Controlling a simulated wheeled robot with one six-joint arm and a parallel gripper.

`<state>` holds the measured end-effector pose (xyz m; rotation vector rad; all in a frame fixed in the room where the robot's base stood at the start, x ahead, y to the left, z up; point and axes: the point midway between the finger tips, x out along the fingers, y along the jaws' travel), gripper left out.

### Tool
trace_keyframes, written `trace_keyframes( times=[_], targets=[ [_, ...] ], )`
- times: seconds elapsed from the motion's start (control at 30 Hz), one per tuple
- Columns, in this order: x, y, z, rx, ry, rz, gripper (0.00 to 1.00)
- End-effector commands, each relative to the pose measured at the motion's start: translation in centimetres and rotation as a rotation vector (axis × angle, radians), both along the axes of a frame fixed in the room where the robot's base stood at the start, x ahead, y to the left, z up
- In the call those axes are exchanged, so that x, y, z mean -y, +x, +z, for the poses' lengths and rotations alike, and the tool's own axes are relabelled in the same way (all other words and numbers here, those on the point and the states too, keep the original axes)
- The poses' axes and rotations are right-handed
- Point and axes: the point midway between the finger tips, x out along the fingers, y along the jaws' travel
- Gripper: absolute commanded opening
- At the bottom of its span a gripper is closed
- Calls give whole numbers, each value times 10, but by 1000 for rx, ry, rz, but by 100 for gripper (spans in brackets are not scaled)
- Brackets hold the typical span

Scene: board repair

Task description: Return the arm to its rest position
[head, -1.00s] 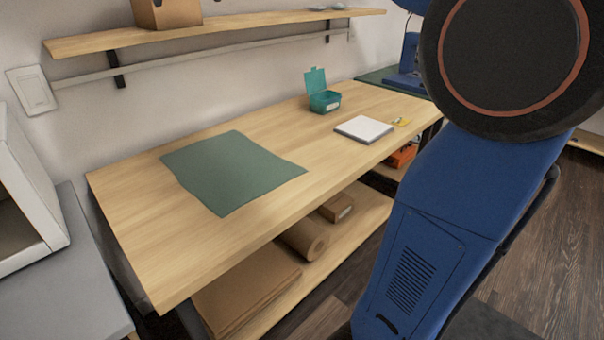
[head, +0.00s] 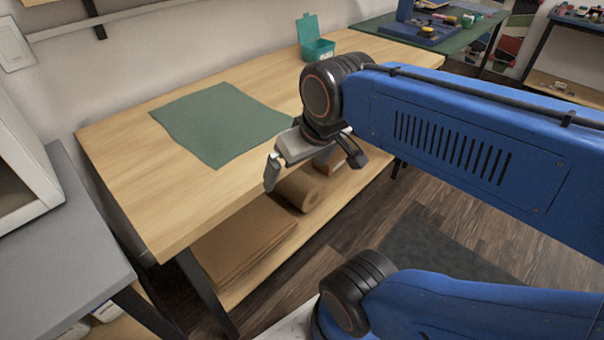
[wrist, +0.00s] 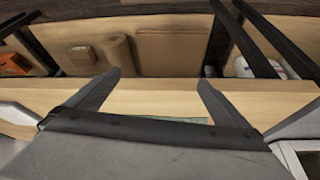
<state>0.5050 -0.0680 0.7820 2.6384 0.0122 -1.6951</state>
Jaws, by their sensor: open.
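My gripper (head: 318,168) is open and hangs in front of the front edge of the wooden workbench (head: 130,178), with nothing between its fingers. My blue arm reaches in from the right of the head view and ends at the dark wrist joint above the gripper. In the wrist view my gripper (wrist: 158,82) also shows as two spread, empty fingers, with the bench edge (wrist: 160,100) behind them.
A green mat (head: 215,125) lies on the bench, and an open teal box (head: 316,42) stands at the back. A cardboard roll (head: 298,190) and flat cardboard (head: 240,240) lie on the lower shelf. A grey-topped table (head: 60,235) stands at left. Dark floor is open in front.

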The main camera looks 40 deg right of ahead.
Motion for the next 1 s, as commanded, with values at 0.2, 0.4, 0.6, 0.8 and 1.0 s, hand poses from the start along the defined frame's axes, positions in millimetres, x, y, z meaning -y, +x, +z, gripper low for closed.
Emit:
trace_keyframes(
  times=[0.2,0.4,0.6,0.8,1.0],
  targets=[
    [1,-16,-22,-15,-1,-7,100],
    [1,-15,-21,-15,-1,-7,100],
    [1,-15,-21,-15,-1,-7,100],
    [1,-15,-21,-15,-1,-7,100],
    [1,-15,-21,-15,-1,-7,100]
  ],
)
